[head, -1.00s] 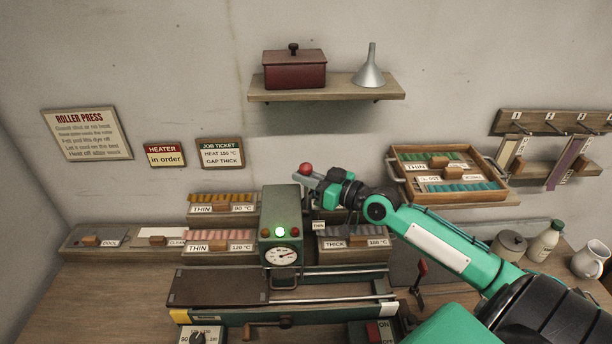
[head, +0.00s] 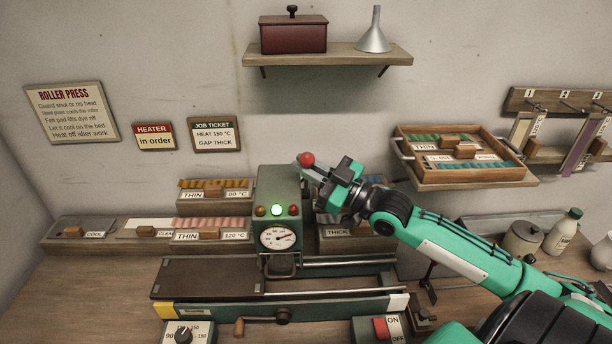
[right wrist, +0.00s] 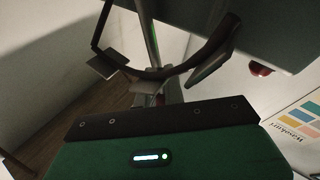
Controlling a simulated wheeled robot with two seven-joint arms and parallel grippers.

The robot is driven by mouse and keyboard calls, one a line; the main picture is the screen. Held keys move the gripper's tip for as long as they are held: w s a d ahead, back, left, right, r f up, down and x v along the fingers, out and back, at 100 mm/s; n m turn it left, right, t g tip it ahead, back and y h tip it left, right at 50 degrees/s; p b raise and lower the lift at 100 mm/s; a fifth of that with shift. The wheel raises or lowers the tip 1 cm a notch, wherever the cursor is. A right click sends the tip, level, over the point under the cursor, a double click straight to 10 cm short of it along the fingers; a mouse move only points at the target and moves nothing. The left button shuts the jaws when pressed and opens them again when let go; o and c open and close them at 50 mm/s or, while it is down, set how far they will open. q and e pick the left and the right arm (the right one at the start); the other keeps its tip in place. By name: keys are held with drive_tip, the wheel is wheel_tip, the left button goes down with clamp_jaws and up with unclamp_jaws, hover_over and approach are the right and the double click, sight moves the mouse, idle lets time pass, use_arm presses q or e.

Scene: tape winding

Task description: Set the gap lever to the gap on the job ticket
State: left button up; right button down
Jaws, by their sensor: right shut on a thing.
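The job ticket (head: 214,134) on the wall reads HEAT 150 °C, GAP THICK. The green roller press head (head: 277,185) stands at the middle of the bench. The gap lever's red ball knob (head: 307,159) shows at the upper right of the head. My right gripper (head: 314,173) is at the lever just below the knob, shut on it. The gripper and wrist hide most of the lever and the gap scale, so I cannot tell its setting. My left gripper is out of view.
A wooden tray (head: 463,180) is on the wall at right. A heat knob box (head: 186,334) and ON/OFF switch (head: 381,328) are in front.

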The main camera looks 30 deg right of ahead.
use_arm(q)
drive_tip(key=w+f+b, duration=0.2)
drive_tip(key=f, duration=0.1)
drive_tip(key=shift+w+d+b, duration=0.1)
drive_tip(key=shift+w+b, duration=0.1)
drive_tip(key=shift+b, duration=0.2)
use_arm(e)
drive_tip(key=s+n+y, duration=0.1)
drive_tip(key=a+n, duration=0.1)
drive_tip(key=n, duration=0.1)
drive_tip(key=shift+s+t+y, duration=0.3)
drive_tip(key=shift+s+y, duration=0.1)
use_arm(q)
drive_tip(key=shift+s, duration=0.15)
